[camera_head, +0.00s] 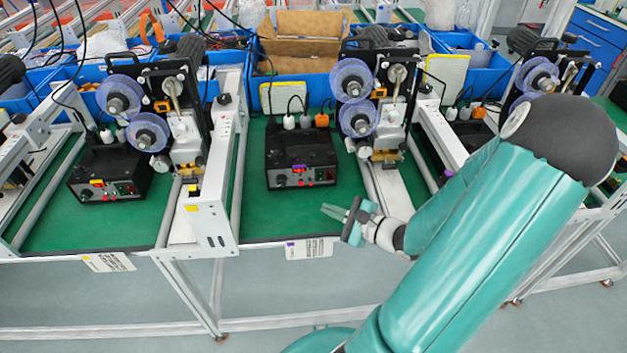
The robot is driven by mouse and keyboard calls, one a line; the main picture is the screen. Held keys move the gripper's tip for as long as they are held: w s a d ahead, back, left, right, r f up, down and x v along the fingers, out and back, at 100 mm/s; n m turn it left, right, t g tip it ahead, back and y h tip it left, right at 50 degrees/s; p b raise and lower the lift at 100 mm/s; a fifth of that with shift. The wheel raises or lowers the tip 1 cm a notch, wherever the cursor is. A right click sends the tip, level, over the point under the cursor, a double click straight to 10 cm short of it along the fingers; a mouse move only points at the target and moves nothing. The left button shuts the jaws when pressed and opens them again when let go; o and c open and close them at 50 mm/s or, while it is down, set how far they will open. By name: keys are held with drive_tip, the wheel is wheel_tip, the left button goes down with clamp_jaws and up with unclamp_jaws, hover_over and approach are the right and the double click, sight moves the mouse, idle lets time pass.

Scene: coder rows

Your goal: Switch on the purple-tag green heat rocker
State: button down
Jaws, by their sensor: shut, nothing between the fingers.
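My gripper (328,209) is shut and empty. It appears in front of the box and a little right, over the bench's front part, with fingers pointing left. It looks apart from the panel.
Another black box (110,172) with a yellow tag stands on the left bench. Coder machines with blue reels (352,80) stand beside the boxes. A white rail frame (219,180) lies left of the middle box. Green bench top in front of that box is clear.

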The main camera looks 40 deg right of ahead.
sight(321, 175)
drive_tip(key=shift+a, duration=0.2)
drive_tip(key=shift+w, duration=0.2)
drive_tip(key=shift+s+d, duration=0.15)
drive_tip(key=shift+d, duration=0.1)
drive_tip(key=shift+a, duration=0.1)
drive_tip(key=shift+f, duration=0.1)
drive_tip(key=shift+w+d+f, duration=0.2)
drive_tip(key=shift+w+d, duration=0.65)
drive_tip(key=shift+w, duration=0.35)
drive_tip(key=shift+w+d+f, duration=0.25)
drive_tip(key=shift+w+d, duration=0.55)
drive_tip(key=shift+w, duration=0.4)
drive_tip(key=shift+w+d+f, duration=0.2)
drive_tip(key=shift+w+d, duration=0.65)
drive_tip(key=shift+w, duration=0.35)
drive_tip(key=shift+w, duration=0.1)
drive_tip(key=shift+w+d+f, duration=0.1)
drive_tip(key=shift+w+d, duration=0.1)
drive_tip(key=shift+w, duration=0.05)
